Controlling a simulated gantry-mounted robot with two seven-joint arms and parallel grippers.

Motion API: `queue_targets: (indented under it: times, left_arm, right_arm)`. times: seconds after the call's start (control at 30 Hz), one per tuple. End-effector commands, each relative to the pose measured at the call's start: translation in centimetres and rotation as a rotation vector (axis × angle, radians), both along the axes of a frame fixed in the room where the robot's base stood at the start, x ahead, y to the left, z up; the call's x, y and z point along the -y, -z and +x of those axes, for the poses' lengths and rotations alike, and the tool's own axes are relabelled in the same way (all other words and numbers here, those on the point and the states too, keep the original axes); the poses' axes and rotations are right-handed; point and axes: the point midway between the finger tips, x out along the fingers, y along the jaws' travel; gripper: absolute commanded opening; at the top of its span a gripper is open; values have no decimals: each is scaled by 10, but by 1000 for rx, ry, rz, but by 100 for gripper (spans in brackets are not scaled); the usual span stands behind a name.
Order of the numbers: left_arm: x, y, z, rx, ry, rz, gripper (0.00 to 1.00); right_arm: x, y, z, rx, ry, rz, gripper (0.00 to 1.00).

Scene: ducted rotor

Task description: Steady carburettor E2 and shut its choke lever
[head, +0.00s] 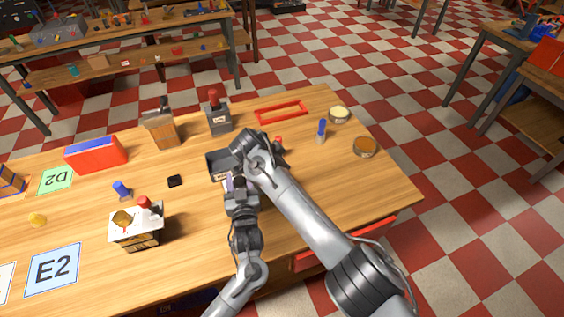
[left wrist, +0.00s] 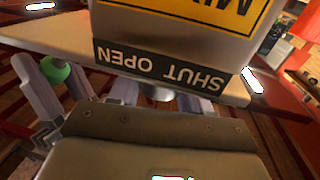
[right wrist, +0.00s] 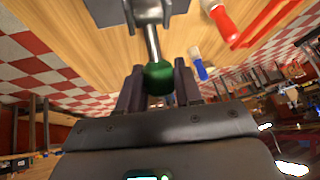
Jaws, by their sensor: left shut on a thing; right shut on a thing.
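A dark grey box-shaped carburettor (head: 222,163) stands mid-table, mostly behind my grippers in the head view. In the left wrist view its face (left wrist: 170,35) carries an upside-down SHUT OPEN strip, with OPEN on the left. My left gripper (left wrist: 158,95) is shut on a metal stub under that strip. My right gripper (right wrist: 158,85) is shut on the green knob (right wrist: 158,77) of the choke lever, a metal rod coming from the carburettor. The knob (left wrist: 55,70) shows left of the strip in the left wrist view, beyond its OPEN end. No E2 marking is readable on this body.
An E2 card (head: 53,269) lies front left, near a pale box (head: 137,230) with a red knob. A grey unit (head: 218,118) with a red knob stands behind. A red frame (head: 281,112), blue-handled tool (head: 321,131) and two round tins lie right. Bare wood lies front centre.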

Motion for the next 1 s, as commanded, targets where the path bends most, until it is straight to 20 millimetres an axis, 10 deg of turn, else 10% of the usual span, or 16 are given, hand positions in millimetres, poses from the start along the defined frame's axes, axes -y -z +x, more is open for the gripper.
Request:
queue_targets:
  times: [0.6,0.63,0.7,1.0]
  left_arm:
    - [1,0,0,1,2,0,5]
    - [1,0,0,1,2,0,5]
    - [1,0,0,1,1,0,5]
    - [1,0,0,0,1,0,5]
  right_arm:
    - [-9,-6,-5,76,-1,-167,0]
    - [-9,-6,-5,76,-1,-167,38]
    - [-9,-6,-5,76,-1,-167,48]
    - [-9,-6,-4,77,-1,-166,56]
